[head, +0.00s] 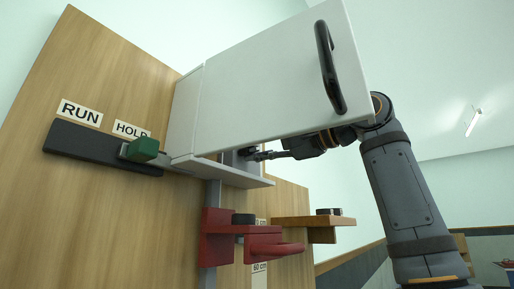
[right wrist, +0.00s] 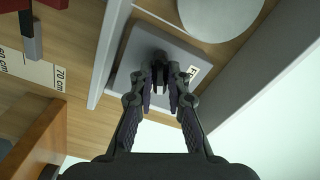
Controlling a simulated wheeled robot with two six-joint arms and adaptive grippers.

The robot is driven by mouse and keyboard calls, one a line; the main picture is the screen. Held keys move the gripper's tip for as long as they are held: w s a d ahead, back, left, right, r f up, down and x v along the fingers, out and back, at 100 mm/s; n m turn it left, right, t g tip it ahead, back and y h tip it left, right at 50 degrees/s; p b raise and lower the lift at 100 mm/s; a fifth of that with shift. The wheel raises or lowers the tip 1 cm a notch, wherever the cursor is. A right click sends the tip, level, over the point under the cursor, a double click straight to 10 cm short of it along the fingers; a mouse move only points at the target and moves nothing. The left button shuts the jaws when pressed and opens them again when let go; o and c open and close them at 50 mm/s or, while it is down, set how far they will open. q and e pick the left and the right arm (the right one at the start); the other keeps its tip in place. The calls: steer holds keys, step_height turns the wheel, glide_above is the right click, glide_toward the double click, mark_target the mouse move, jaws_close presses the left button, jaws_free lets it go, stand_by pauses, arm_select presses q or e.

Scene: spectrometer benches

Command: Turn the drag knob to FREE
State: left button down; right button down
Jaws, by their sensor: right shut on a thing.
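The drag knob (right wrist: 158,58) is a small dark piece on a grey square plate (right wrist: 137,48) inside the white housing in the right wrist view. My right gripper (right wrist: 160,76) is shut on the knob, with its fingertips close together around it. A white label (right wrist: 191,72) beside the plate starts with F; the rest is cut off by shadow and angle. In the head view my right gripper (head: 259,155) reaches under the white door (head: 265,85) into the housing, and the knob is mostly hidden. The knob's pointing direction cannot be told. My left gripper is not in view.
The door's black handle (head: 330,68) hangs above my right wrist. A green block (head: 143,149) sits on a dark slide by the HOLD label (head: 131,130), with RUN (head: 81,113) to its left. A red carriage (head: 218,239) and a wooden shelf (head: 300,222) are below.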

steer(key=n+p, duration=0.2)
steer(key=n, duration=0.8)
steer(key=n+p, duration=0.1)
steer(key=n, duration=0.1)
steer(key=shift+f+n, duration=0.2)
steer(key=shift+n, duration=0.2)
stand_by(0.4)
steer(key=c, duration=1.3)
jaws_free()
steer(key=shift+w+a, duration=0.1)
steer(key=shift+r, duration=0.1)
